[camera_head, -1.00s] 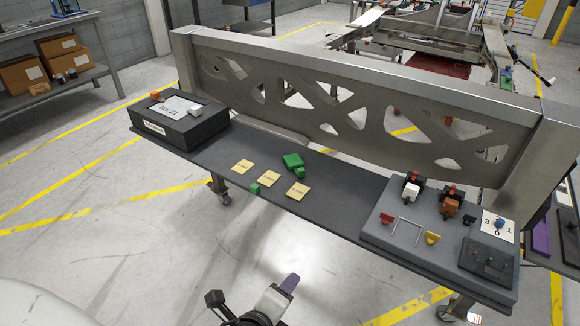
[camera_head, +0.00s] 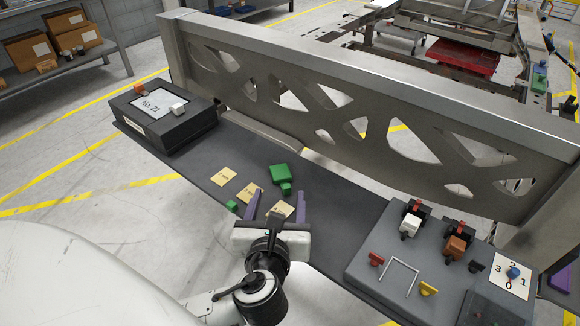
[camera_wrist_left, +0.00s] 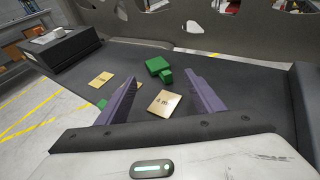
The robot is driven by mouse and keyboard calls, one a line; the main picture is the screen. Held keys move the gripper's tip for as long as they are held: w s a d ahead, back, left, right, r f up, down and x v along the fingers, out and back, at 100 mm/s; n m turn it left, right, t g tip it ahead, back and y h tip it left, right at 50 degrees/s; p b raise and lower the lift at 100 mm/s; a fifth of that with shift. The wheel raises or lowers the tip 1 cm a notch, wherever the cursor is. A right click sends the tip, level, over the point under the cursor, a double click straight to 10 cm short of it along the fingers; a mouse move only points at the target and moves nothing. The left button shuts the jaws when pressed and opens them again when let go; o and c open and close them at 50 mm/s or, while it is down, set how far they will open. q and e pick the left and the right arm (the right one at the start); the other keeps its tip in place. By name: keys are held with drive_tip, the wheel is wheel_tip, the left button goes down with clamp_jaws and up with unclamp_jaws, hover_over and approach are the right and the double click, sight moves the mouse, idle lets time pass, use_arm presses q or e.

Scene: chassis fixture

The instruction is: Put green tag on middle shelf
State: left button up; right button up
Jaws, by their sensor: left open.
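A green block with a smaller green piece at its near end (camera_head: 280,174) lies on the dark shelf board (camera_head: 325,225); I cannot tell whether it is the green tag. A small green cube (camera_head: 232,206) lies nearer the front edge, to the left. My left gripper (camera_head: 280,192) is open and empty, its purple fingers pointing at the board. In the left wrist view the green block (camera_wrist_left: 158,67) lies beyond the fingertips (camera_wrist_left: 161,82), and the small cube (camera_wrist_left: 102,104) is left of the left finger. A tan card (camera_wrist_left: 164,102) shows between the fingers. The right gripper is out of view.
Other tan cards (camera_head: 223,176) lie left of the gripper. A black box (camera_head: 170,118) marked No. 21 stands at the left end. A grey fixture (camera_head: 365,262) with clamps stands at the right. A tall metal beam (camera_head: 330,60) closes off the back.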

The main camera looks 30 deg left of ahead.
sight(282, 178)
use_arm(q)
drive_tip(key=x, duration=0.2)
drive_tip(key=shift+w+a+f, duration=0.1)
drive_tip(key=shift+w+a, duration=0.15)
drive_tip(key=shift+a, duration=0.1)
drive_tip(key=shift+f+b+x, duration=0.2)
drive_tip(key=shift+b+x, duration=0.2)
drive_tip(key=shift+x, duration=2.35)
drive_tip(key=shift+s+d, duration=0.1)
drive_tip(key=c, duration=1.2)
